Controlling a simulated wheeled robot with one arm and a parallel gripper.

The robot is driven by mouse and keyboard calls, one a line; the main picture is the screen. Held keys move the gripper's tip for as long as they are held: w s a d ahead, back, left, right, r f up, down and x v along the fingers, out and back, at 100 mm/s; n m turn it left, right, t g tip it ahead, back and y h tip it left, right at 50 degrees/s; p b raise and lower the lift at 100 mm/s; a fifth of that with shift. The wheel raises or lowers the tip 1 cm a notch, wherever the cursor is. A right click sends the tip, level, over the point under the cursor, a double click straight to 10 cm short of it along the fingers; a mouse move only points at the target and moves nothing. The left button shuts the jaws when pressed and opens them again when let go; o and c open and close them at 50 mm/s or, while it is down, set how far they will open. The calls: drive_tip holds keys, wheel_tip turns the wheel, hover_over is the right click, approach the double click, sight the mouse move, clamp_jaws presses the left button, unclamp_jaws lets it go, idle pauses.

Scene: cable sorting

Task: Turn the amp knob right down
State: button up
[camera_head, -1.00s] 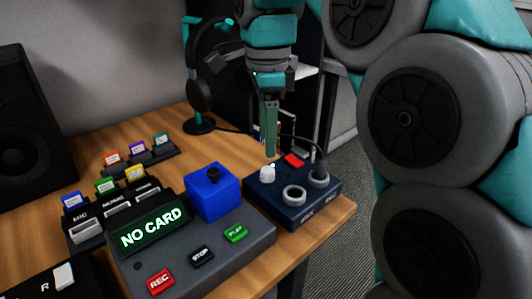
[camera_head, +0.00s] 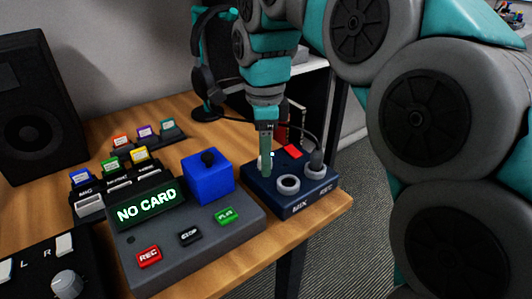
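A dark blue box (camera_head: 325,185) with a white knob, a red button and round sockets sits at the table's right edge. The knob's pointer mark cannot be seen.
A black plug (camera_head: 317,158) with a cable stands in the box's rear right socket. A blue block (camera_head: 208,182) and a grey recorder reading NO CARD (camera_head: 148,208) lie left. Headphones on a stand (camera_head: 203,80) are behind. Another white knob (camera_head: 66,284) is on the lower left panel.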

clamp_jaws()
drive_tip(key=shift+n, duration=0.5)
drive_tip(key=n, duration=0.4)
drive_tip(key=shift+n+b, duration=0.4)
drive_tip(key=n, duration=1.2)
drive_tip(key=shift+n+b, duration=0.4)
drive_tip(key=n, duration=0.5)
drive_tip(key=shift+n, duration=0.3)
